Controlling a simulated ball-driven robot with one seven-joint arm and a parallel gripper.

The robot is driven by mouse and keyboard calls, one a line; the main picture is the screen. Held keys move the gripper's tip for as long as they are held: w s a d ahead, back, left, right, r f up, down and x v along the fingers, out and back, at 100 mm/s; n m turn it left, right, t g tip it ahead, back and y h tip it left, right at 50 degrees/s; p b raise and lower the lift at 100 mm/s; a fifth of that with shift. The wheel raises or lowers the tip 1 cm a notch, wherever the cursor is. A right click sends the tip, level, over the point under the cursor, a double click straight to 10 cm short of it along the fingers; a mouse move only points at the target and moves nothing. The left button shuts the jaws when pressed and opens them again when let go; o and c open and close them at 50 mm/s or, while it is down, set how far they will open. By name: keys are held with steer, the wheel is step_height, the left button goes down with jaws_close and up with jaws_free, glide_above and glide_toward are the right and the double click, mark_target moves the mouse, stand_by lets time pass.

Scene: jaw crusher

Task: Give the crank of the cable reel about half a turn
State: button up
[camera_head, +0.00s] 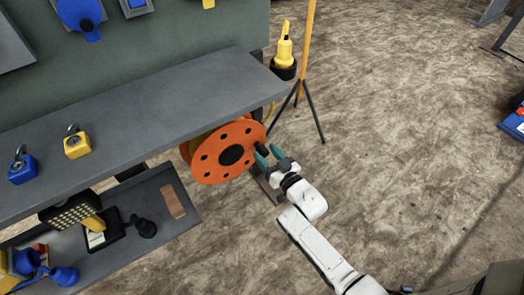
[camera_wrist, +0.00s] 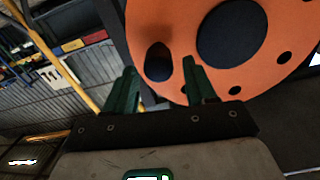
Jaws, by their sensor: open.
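In the wrist view, the knob (camera_wrist: 158,63) shows between the two fingers (camera_wrist: 160,72), in front of the orange face (camera_wrist: 285,55). I cannot tell whether either finger touches it.
The grey bench top (camera_head: 150,110) carries a blue padlock (camera_head: 22,169) and a yellow padlock (camera_head: 77,145). A lower shelf (camera_head: 180,222) holds several tools. A tripod (camera_head: 303,80) and a yellow-black object (camera_head: 284,55) stand behind the reel.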

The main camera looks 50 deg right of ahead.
steer(key=shift+b+x, duration=0.3)
steer(key=shift+x, duration=1.3)
jaws_close()
